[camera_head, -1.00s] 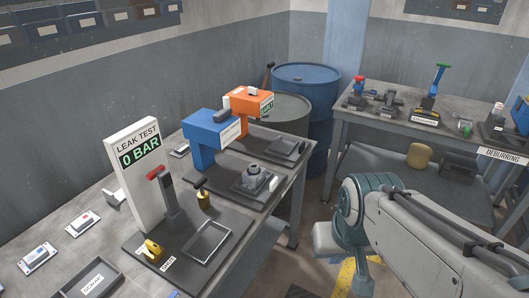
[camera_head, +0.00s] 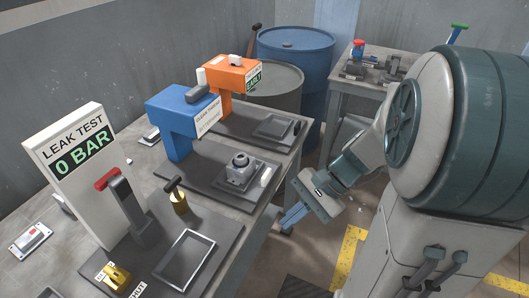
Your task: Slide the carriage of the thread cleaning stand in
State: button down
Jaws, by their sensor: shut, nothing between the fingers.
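The blue stand (camera_head: 180,120), with lettering that seems to read "CLEAN", is on the bench left of centre. Its carriage (camera_head: 226,188) is a dark plate on the base, out in front of the blue head. A grey metal part (camera_head: 240,170) sits on the carriage, and a small white handle (camera_head: 266,177) stands at its right edge. My gripper (camera_head: 291,219) hangs off the bench's right edge, to the right of and below the carriage in the picture. Its blue fingers are shut and empty, apart from the handle.
An orange stand (camera_head: 232,75) with an empty dark tray (camera_head: 272,127) is behind. The leak test panel (camera_head: 80,170), a red-handled clamp (camera_head: 125,205) and a framed tray (camera_head: 186,260) are in front. Drums (camera_head: 297,60) stand behind the bench.

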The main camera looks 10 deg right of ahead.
jog(key=w+d+f+m+t+y+b, duration=0.3)
jog(key=w+d+f+m+t+y, duration=0.25)
jog(key=m, duration=0.25)
jog(key=m+t+b, duration=0.3)
jog(key=m+t, duration=0.3)
send_near(269, 176)
jog(key=x, duration=0.7)
jog(key=shift+s, duration=0.15)
jog(key=shift+a, duration=0.1)
